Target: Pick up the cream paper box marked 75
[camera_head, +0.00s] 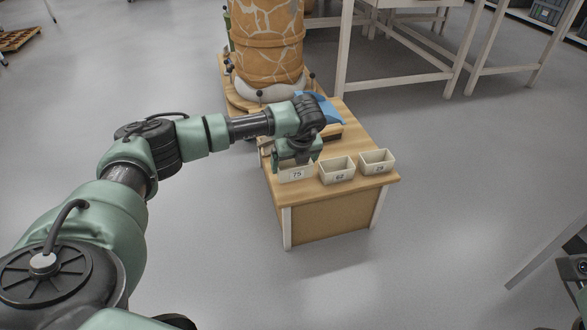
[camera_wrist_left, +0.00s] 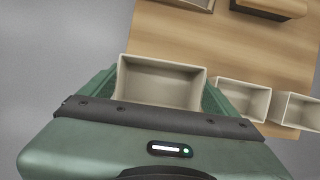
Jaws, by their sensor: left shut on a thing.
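The cream paper box marked 75 (camera_head: 297,174) is at the front left corner of the small wooden table. My left gripper (camera_head: 292,162) is over it and shut on it. In the left wrist view the box (camera_wrist_left: 160,82) is between the green fingers, its open top facing the camera and its inside looking empty. I cannot tell whether the box touches the table. My right gripper is not clearly in view.
Cream boxes marked 62 (camera_head: 338,171) and 29 (camera_head: 377,162) stand to the right on the wooden table (camera_head: 365,185). A large cracked vessel (camera_head: 267,45) stands behind. Grey floor is clear in front.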

